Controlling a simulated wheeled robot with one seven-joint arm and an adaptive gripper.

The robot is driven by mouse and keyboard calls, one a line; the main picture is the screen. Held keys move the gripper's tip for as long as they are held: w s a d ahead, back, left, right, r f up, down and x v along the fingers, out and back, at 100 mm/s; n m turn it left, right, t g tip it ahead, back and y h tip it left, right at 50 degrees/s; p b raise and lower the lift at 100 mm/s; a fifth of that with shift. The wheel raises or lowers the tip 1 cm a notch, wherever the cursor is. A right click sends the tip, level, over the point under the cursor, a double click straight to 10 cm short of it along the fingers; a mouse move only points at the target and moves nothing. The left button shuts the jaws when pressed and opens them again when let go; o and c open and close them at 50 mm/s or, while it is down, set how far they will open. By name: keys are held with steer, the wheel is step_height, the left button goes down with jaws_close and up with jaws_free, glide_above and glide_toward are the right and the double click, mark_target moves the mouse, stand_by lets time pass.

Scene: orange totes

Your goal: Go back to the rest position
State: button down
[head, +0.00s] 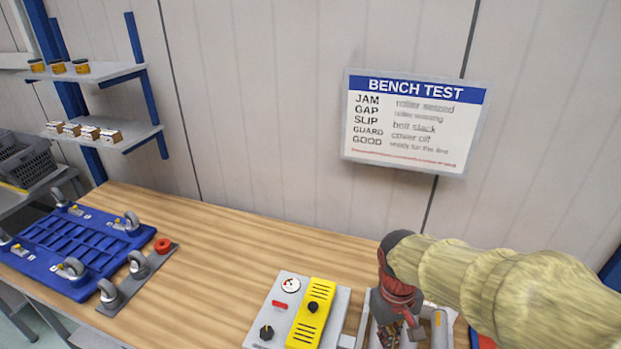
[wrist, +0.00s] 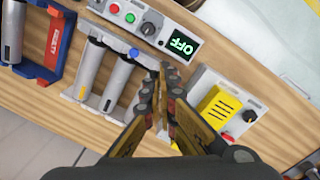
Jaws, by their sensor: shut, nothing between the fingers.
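My gripper (wrist: 163,75) points down over the wooden bench in the wrist view, with its fingertips together and nothing between them. It lies between a grey stand with metal rollers (wrist: 107,75) and a grey box with a yellow cover (wrist: 217,105). In the head view my gripper (head: 412,328) is low at the right of centre, right of the same yellow-covered box (head: 313,312). My arm hides part of the bench's right side there. I cannot tell how far the fingertips are above the bench.
A control box (wrist: 160,25) with buttons and a display reading OFF stands close by. A blue and red holder (wrist: 50,45) carries another roller. A blue caster base (head: 72,245) and a grey caster strip (head: 135,280) lie left. The bench middle (head: 230,250) is clear; a wall sign (head: 415,120) hangs behind.

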steer(key=s+d+r+m+t+b, duration=0.2)
steer(key=s+r+t+b, duration=0.4)
steer(key=s, duration=0.3)
steer(key=shift+s+m+y+b, duration=0.35)
steer(key=shift+m+y+b, duration=0.05)
steer(key=shift+b, duration=0.1)
